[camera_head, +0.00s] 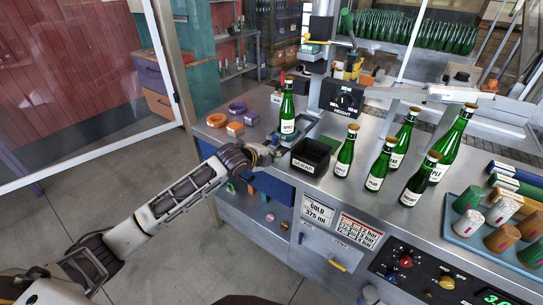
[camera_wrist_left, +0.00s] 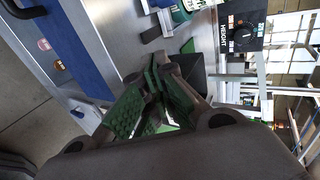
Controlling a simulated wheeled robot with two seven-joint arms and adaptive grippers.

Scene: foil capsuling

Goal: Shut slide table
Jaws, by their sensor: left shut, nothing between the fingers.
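The slide table (camera_head: 309,126) is a small grey metal plate on the bench below the capsuling head, with a green bottle (camera_head: 288,113) standing upright at its near left. My left gripper (camera_head: 277,153) is at the bench's front edge, just in front of the slide table and left of the black bin. In the left wrist view its green-padded fingers (camera_wrist_left: 152,92) are together with nothing between them, close to the slide's metal parts. I cannot tell whether they touch it. My right gripper does not show.
A black bin (camera_head: 311,156) stands right of the slide. Several green bottles (camera_head: 376,165) stand further right, beside a blue tray (camera_head: 463,232) of foil capsules. Orange and purple rolls (camera_head: 237,108) lie at the left. A black height dial box (camera_head: 342,98) is behind.

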